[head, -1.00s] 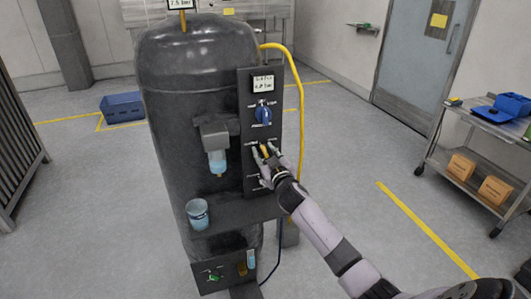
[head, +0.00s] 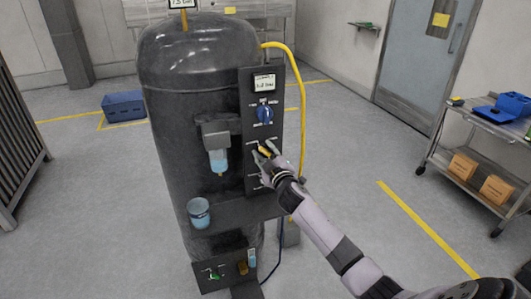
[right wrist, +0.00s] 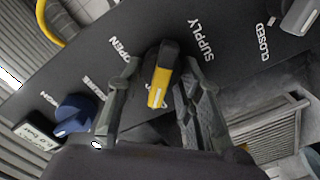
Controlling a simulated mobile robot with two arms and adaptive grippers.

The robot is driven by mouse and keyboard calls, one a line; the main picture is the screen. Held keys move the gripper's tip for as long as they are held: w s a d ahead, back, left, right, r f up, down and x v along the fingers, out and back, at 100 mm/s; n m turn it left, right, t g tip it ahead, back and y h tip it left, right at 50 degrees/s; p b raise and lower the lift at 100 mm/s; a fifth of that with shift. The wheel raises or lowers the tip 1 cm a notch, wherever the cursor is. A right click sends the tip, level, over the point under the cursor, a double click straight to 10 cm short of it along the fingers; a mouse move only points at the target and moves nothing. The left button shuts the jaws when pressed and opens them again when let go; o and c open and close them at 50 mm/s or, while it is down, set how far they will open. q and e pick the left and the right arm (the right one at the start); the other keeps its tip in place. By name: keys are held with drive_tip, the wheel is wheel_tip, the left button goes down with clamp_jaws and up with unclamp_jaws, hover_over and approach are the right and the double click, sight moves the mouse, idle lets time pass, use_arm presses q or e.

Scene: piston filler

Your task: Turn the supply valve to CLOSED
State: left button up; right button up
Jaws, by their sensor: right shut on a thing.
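The supply valve handle (head: 264,152), dark with a yellow stripe, sits on the black panel (head: 247,135) on the front of the dark tank. In the right wrist view the handle (right wrist: 159,80) lies between the labels OPEN at left and CLOSED at far right, under SUPPLY. Its yellow stripe points down the picture, towards my wrist. My right gripper (head: 265,158) is shut on the handle, with one finger on each side; the fingers (right wrist: 156,92) also show in the right wrist view. My left gripper is not in view.
A blue knob (head: 264,114) and a small display (head: 264,84) are above the valve. A yellow hose (head: 301,100) runs down the panel's right side.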

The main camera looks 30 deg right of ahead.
drive_tip(key=o, duration=1.1)
drive_tip(key=v, duration=1.2)
